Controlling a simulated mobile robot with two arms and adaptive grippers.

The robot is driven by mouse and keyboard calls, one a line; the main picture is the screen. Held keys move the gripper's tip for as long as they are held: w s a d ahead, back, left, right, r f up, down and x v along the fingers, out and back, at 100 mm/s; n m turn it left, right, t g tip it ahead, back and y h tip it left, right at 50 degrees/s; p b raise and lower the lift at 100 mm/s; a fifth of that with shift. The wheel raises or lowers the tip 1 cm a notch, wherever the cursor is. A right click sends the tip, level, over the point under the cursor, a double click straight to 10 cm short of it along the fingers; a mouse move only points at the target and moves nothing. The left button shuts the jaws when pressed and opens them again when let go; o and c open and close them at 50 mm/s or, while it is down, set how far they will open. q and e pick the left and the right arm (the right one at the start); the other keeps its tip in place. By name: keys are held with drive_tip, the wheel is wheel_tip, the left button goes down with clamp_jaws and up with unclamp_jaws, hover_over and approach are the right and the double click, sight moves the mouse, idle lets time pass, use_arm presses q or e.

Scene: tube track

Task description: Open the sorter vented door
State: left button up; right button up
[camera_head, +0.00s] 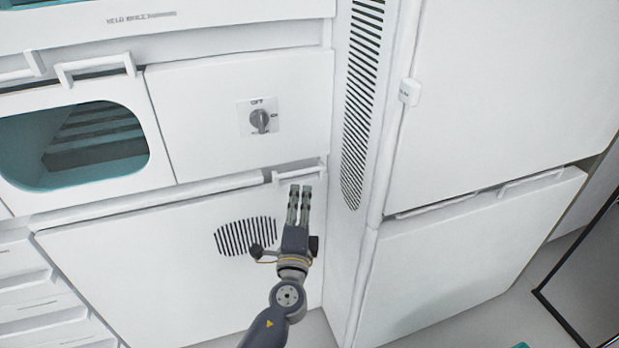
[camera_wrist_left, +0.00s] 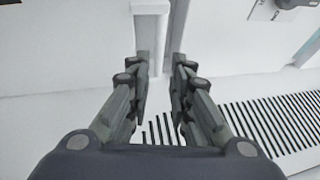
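The sorter vented door (camera_head: 180,275) is the wide white lower panel with an oval patch of dark slits (camera_head: 246,236); it looks shut. Its white bar handle (camera_head: 299,170) is at the upper right corner. My left gripper (camera_head: 300,190) is at this handle, fingers pointing up the picture. In the left wrist view, the fingers (camera_wrist_left: 160,80) are apart, and the handle (camera_wrist_left: 152,35) shows between and beyond their tips, closer to the left finger. Whether a finger touches it I cannot tell. My right gripper is out of view.
Above is a panel with a rotary knob (camera_head: 261,120), and a windowed door (camera_head: 75,143) at left. A column with tall slits (camera_head: 360,100) stands right of the gripper. Further right are white cabinet doors (camera_head: 500,90). Drawers (camera_head: 35,297) are at lower left.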

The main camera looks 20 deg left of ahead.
sight(303, 177)
use_arm(q)
drive_tip(key=x, duration=0.7)
drive_tip(key=shift+w+f, duration=0.1)
drive_tip(key=shift+w, duration=0.1)
clamp_jaws()
